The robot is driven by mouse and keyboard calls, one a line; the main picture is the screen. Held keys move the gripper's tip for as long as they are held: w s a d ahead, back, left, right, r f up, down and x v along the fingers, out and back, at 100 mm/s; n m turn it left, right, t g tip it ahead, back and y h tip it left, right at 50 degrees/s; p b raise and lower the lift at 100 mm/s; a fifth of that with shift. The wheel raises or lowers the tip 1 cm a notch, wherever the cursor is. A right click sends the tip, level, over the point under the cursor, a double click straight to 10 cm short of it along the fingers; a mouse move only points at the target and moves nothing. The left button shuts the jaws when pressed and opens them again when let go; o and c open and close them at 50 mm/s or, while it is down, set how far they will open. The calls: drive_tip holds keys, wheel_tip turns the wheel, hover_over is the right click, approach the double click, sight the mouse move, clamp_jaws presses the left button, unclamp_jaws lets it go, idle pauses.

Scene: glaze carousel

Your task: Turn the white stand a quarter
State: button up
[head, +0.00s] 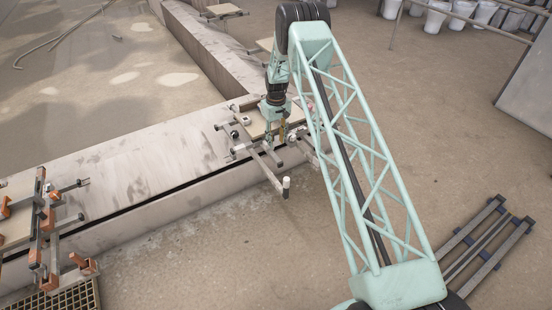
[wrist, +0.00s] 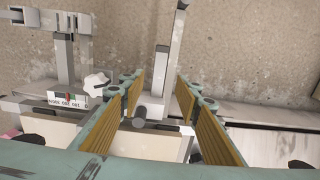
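The white stand (head: 268,171) sits on the concrete ledge near the middle of the head view. It has pale grey bars around a flat board, and one arm with a short white-tipped upright reaches out past the ledge's front edge. My gripper (head: 276,136) points down over the stand. In the wrist view my gripper (wrist: 161,82) is open, its ochre-padded fingers on either side of a grey bar of the stand (wrist: 157,85). Gaps show between the bar and both pads. A small label plate with red and green marks (wrist: 67,99) is at the left. My arm partly hides the stand's right side.
A stand with orange fittings (head: 40,215) is on the ledge at the left, above a yellow-edged grating (head: 72,299). A dark groove (head: 125,206) runs along the ledge (head: 120,185). A slatted rack (head: 488,243) lies at right. White buckets (head: 462,12) stand behind. The front floor is largely clear.

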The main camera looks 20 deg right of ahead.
sight(275, 158)
wheel_tip(275, 158, down, 12)
drive_tip(key=shift+f+b, duration=0.25)
drive_tip(key=shift+b, duration=0.6)
clamp_jaws()
drive_tip(key=shift+a, duration=0.15)
